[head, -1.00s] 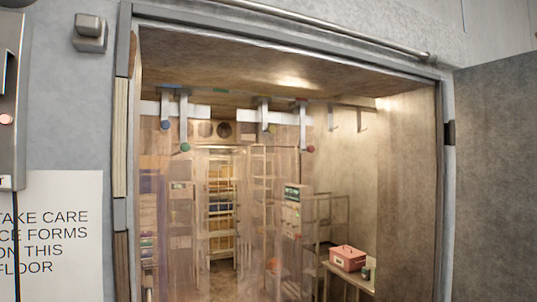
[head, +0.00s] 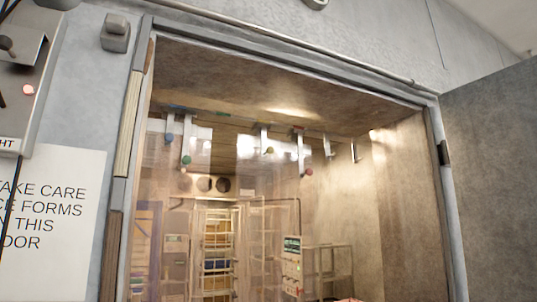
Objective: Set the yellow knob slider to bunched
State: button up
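The yellow knob (head: 269,151) hangs at the lower end of a grey slider bracket (head: 264,136) near the top of the doorway. The bracket hangs from a rail (head: 225,116) across the opening, and a clear strip curtain hangs below. The blue knob (head: 169,137) and green knob (head: 186,160) are to its left, on their own brackets. The red knob (head: 308,172) is to its right, on a longer-looking bracket. A gap separates the yellow knob from the green one. My gripper is not in view.
A grey door (head: 495,175) stands open at the right. A control box (head: 20,80) and a warning sign (head: 55,220) are on the left wall. Two empty hooks (head: 328,146) (head: 354,150) hang right of the red knob. Racks (head: 217,250) stand inside.

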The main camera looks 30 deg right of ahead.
aim_at(263, 128)
jog(key=i+l, duration=0.3)
jog(key=i, duration=0.2)
jog(key=i+l, duration=0.25)
jog(key=i, duration=0.3)
jog(key=l+z, duration=0.05)
